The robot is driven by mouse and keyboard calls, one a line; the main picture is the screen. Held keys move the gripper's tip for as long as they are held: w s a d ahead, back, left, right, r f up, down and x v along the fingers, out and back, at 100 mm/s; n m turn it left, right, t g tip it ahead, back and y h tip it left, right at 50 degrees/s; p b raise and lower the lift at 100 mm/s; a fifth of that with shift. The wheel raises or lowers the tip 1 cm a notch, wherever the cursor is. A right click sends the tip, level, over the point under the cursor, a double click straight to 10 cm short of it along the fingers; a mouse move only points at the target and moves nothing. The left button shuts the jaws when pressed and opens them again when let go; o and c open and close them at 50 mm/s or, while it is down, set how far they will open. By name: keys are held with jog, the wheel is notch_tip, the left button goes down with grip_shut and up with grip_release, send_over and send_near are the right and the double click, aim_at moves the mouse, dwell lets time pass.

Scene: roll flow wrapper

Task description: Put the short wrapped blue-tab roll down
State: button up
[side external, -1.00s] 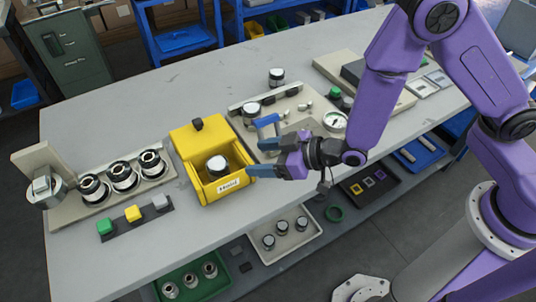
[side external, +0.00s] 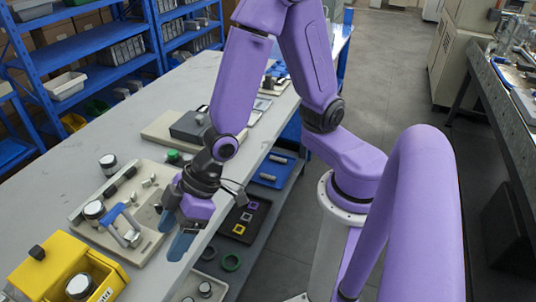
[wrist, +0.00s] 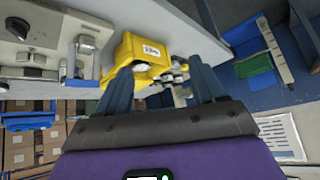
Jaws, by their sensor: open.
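My gripper (side external: 184,242) is open and empty, its blue fingers beside the front edge of the bench. In the wrist view its two fingers (wrist: 160,78) stand wide apart with nothing held between them. The yellow bin (side external: 42,262) lies left of the fingers, apart from them. A dark roll with a white top (side external: 80,286) stands upright in the bin. Another such roll (side external: 94,209) stands on the beige fixture, and a third (side external: 108,161) stands behind it. No blue tab is clear on any roll, so I cannot tell which is the short blue-tab one.
The beige fixture (side external: 150,190) carries a blue-handled frame (side external: 122,222) close to my gripper.

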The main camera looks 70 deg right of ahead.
jog(key=s+d+r+n+g+h, duration=0.1)
jog(key=s+d+r+g+h, duration=0.1)
jog(key=s+d, duration=0.4)
jog(key=s+d+r+n+g+h, duration=0.1)
jog(key=s+d+r+h, duration=0.2)
jog(key=d, duration=1.1)
jog(key=s+r, duration=0.2)
jog(key=s, duration=0.2)
jog(key=shift+r+n+g+h, duration=0.3)
jog(key=shift+r+g+h, duration=0.05)
jog(key=shift+g+h, duration=0.05)
jog(key=shift+w+a, duration=0.1)
jog(key=shift+c, duration=0.3)
